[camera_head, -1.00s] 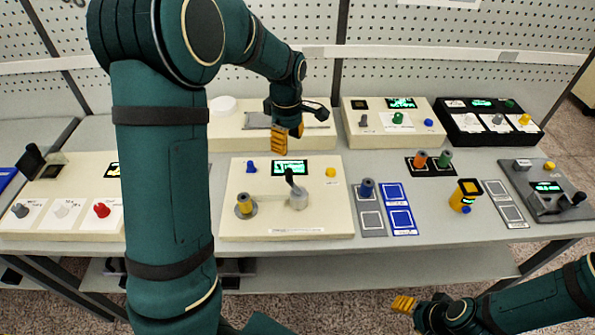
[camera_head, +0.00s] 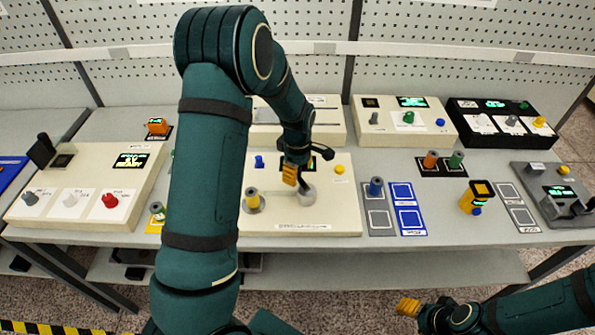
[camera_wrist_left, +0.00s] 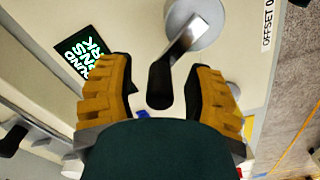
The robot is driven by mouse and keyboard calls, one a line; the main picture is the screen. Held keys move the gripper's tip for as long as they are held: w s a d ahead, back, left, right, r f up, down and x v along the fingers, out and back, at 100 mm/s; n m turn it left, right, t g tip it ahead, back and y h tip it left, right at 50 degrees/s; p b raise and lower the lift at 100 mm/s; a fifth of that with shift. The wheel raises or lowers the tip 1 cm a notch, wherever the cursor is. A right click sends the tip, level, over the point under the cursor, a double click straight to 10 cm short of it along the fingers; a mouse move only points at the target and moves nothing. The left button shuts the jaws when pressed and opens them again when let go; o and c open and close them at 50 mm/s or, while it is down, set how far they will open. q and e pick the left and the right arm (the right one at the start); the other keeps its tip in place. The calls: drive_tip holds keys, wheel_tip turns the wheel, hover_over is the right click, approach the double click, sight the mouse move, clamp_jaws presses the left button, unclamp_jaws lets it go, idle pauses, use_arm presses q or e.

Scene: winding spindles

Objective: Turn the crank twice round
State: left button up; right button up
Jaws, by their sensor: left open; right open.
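The crank has a round light-grey hub (camera_head: 307,195), on the cream panel (camera_head: 345,215) in the middle of the table. In the left wrist view its metal arm (camera_wrist_left: 182,42) runs from the hub (camera_wrist_left: 200,15) to a black handle (camera_wrist_left: 160,88). My left gripper (camera_head: 292,176) is over the crank and hides the handle in the head view. In the left wrist view the open yellow fingers (camera_wrist_left: 160,80) stand either side of the handle, with gaps visible on both sides. My right gripper (camera_head: 408,307) is at the lower right, in front of the table, away from the panel.
A yellow-topped spindle (camera_head: 253,200) stands left of the crank on the same panel. A blue spindle (camera_head: 376,187) stands just right of the panel. Blue (camera_head: 257,161) and yellow (camera_head: 339,169) knobs sit behind the crank. Other panels line the table.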

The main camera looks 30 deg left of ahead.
use_arm(q)
clamp_jaws()
drive_tip(key=shift+w+m, duration=0.1)
drive_tip(key=shift+m, duration=0.2)
